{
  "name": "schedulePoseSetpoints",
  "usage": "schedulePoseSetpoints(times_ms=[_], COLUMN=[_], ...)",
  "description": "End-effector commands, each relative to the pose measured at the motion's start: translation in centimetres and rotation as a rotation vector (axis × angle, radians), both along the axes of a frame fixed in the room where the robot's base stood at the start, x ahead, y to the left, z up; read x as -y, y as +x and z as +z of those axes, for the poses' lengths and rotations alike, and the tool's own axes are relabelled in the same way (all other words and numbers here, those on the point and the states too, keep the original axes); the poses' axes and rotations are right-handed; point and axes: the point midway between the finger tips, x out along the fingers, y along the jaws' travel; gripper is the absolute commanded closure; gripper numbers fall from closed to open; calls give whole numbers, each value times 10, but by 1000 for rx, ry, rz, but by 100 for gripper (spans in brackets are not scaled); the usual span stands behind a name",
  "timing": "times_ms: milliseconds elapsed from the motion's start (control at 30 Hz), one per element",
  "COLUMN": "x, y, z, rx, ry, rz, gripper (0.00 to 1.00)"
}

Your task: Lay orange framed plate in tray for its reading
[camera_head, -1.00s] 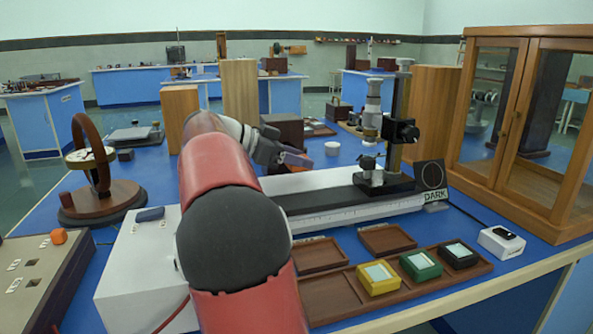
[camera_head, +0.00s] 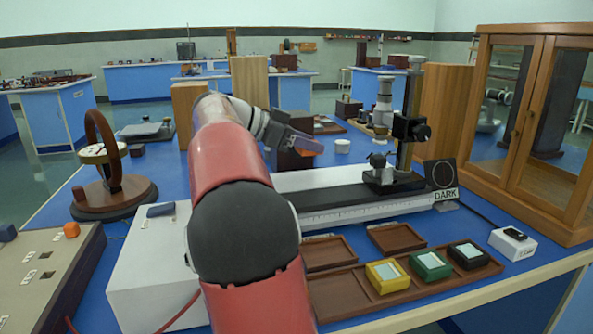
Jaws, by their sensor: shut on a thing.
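My gripper (camera_head: 292,137) is held out over the far part of the bench, above and behind the long white rail. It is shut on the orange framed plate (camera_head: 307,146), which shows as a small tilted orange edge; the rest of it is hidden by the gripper. Two shallow brown trays stand empty in front of the rail: a left tray (camera_head: 328,268) and a right tray (camera_head: 396,250). My gripper is well apart from both. I cannot tell from the picture which tray is for the reading.
A long wooden rack (camera_head: 340,308) at the front holds yellow (camera_head: 387,276), green (camera_head: 430,266) and black (camera_head: 468,255) framed plates; its left part is empty. A stand with a column (camera_head: 410,130) and a DARK card (camera_head: 444,180) rise by the rail. A glass cabinet (camera_head: 540,130) bounds the right.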

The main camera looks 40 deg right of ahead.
Motion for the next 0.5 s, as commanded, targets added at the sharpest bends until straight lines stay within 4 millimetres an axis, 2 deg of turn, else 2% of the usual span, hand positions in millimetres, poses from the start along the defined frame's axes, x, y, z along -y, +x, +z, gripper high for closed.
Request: schedulePoseSetpoints(times_ms=[33,267,500], x=[0,0,0], y=[0,0,0], z=[-9,-28,-59], rx=[-2,-1,0], ry=[1,0,0], rz=[1,0,1], gripper=[81,81,81])
